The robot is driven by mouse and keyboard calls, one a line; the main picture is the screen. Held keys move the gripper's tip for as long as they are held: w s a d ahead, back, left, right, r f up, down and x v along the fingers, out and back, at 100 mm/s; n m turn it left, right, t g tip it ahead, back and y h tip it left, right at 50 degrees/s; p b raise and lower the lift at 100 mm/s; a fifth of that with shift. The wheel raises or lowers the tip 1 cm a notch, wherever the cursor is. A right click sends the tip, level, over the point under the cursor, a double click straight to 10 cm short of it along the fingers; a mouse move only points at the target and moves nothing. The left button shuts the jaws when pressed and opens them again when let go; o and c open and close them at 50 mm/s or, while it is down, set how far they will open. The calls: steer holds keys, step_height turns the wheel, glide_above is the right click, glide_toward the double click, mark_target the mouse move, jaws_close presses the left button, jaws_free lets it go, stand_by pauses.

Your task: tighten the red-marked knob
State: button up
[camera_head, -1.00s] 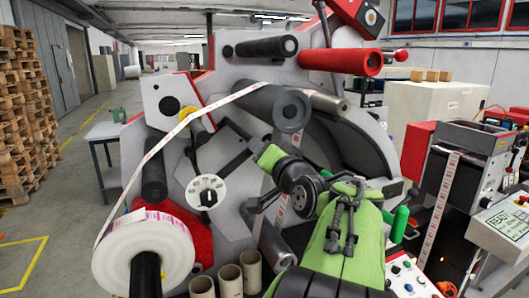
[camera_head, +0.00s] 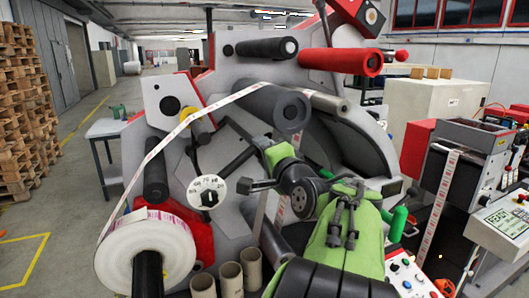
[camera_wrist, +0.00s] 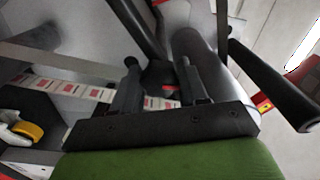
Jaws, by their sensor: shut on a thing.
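My gripper (camera_head: 245,186) reaches in front of the machine's grey face, just right of a white numbered dial (camera_head: 207,190) with a black centre. In the wrist view my gripper (camera_wrist: 159,68) has its two dark fingers on either side of a small dark knob with a red mark (camera_wrist: 167,88). It is shut on this red-marked knob, which is mostly hidden by the fingers and the gripper body. In the head view the knob is hidden behind my gripper.
A printed label strip (camera_head: 165,138) runs from the big label roll (camera_head: 146,250) up to a dark roller (camera_head: 272,107). Black rods and rollers surround the gripper closely. Cardboard cores (camera_head: 230,279) stand below. A label printer (camera_head: 465,165) is at the right.

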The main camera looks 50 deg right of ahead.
stand_by(0.4)
steer(key=o, duration=1.1)
steer(key=shift+c, duration=0.2)
steer(key=b+v, duration=0.2)
steer(key=v, duration=1.3)
steer(key=shift+s+a, duration=0.2)
steer(key=shift+s, duration=0.1)
steer(key=shift+f, duration=0.1)
